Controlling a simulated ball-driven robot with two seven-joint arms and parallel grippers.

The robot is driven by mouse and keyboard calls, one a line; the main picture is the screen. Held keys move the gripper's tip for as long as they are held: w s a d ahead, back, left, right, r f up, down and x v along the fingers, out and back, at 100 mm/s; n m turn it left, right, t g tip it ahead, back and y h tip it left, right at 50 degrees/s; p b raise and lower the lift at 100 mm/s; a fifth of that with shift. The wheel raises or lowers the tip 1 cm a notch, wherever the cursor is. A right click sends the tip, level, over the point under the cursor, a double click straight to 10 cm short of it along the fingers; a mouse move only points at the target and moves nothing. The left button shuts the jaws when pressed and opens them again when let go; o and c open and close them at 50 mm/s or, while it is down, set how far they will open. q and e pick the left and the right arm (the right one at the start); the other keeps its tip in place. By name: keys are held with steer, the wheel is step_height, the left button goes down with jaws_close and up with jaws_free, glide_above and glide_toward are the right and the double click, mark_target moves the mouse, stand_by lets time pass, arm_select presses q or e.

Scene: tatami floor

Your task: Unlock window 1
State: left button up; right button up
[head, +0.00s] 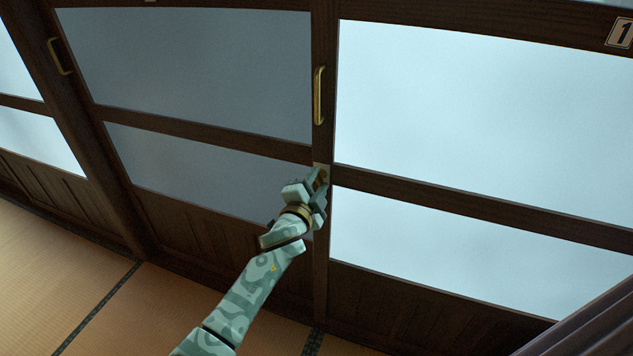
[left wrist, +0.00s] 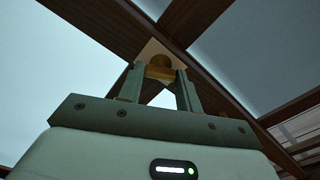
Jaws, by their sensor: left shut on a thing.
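Window 1 (head: 480,110) is a dark wooden sliding frame with pale glass panes, marked by a number 1 plate (head: 621,33) at the top right. A small lock with a pale plate (head: 322,169) sits on the upright where two panels meet. In the left wrist view the lock is a brass knob (left wrist: 160,60) on a square plate (left wrist: 178,56). My left gripper (head: 320,183) is at the lock, its fingers shut on either side of the brass piece. The gripper hides part of the lock in the head view. My right gripper is not in view.
A brass handle (head: 319,95) stands on the same upright, above the lock. Another handle (head: 59,57) is on the far left upright. Tatami floor (head: 60,270) lies clear at the lower left. A dark wooden edge (head: 590,325) crosses the lower right corner.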

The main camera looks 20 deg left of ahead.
arm_select(q)
steer(key=m, duration=0.4)
steer(key=shift+f, duration=0.15)
steer(key=shift+m, duration=0.6)
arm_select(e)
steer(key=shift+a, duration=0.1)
arm_select(q)
steer(key=shift+d, duration=0.1)
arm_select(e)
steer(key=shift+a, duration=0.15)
arm_select(q)
steer(key=o, duration=1)
steer(key=shift+s, duration=0.3)
steer(key=s+p, duration=0.1)
steer(key=s, duration=0.4)
steer(key=s+p, duration=0.1)
steer(key=s, duration=0.4)
steer(key=s+p, duration=0.1)
steer(key=s, duration=0.4)
steer(key=shift+s+a+p, duration=0.3)
steer(key=shift+s+p, duration=0.05)
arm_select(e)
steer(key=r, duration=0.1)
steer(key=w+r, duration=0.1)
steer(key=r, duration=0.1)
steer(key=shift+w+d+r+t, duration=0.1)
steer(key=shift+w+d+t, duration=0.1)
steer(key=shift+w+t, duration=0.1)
